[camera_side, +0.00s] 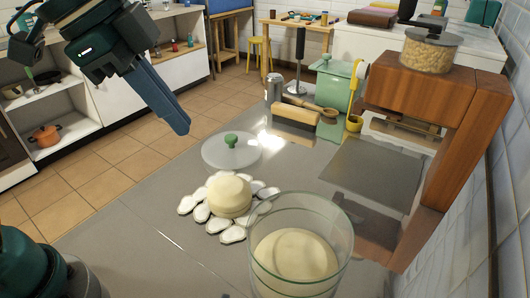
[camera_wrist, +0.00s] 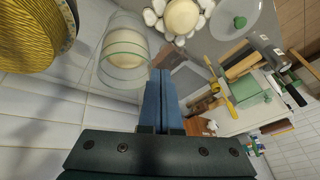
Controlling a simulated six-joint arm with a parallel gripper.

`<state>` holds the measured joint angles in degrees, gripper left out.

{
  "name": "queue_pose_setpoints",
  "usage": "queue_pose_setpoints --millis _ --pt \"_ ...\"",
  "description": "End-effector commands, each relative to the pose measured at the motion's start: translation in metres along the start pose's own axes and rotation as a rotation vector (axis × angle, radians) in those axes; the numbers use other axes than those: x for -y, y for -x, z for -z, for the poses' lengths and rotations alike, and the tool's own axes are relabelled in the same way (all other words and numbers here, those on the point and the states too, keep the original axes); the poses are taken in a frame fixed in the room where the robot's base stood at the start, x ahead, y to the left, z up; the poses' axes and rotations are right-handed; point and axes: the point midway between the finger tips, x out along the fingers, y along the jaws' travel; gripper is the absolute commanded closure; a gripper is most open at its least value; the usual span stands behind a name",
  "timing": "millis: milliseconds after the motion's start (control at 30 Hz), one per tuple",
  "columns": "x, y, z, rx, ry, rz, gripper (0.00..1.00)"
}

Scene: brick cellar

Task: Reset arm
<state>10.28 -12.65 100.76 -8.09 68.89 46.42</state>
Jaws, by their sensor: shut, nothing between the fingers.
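My gripper (camera_side: 178,120) is in the upper left of the side view, raised above the grey table (camera_side: 150,235). Its long blue fingers are shut together and empty. In the wrist view my gripper (camera_wrist: 163,75) points upward in the picture, with its fingers closed. Nothing touches the fingers in either view.
A pale round block (camera_side: 229,194) sits on a white flower-shaped mat (camera_side: 232,234). A glass jar (camera_side: 340,215) holds another pale disc. A glass lid (camera_side: 215,155) with a green knob lies behind. A wooden stand (camera_side: 455,90) bears a lidded jar (camera_side: 428,55). The table's left front is clear.

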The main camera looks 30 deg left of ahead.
Motion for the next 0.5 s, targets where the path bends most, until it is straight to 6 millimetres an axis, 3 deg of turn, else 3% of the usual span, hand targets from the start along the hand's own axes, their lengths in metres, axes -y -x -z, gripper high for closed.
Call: queue_pose_setpoints --millis 167,300,500 --pt "-0.008 0.003 -0.055 -0.002 0.309 0.121 1.00" --pt "-0.020 -0.010 -0.094 -0.006 0.561 0.197 1.00" --pt "-0.036 -0.036 -0.126 0.008 0.827 0.228 1.00"
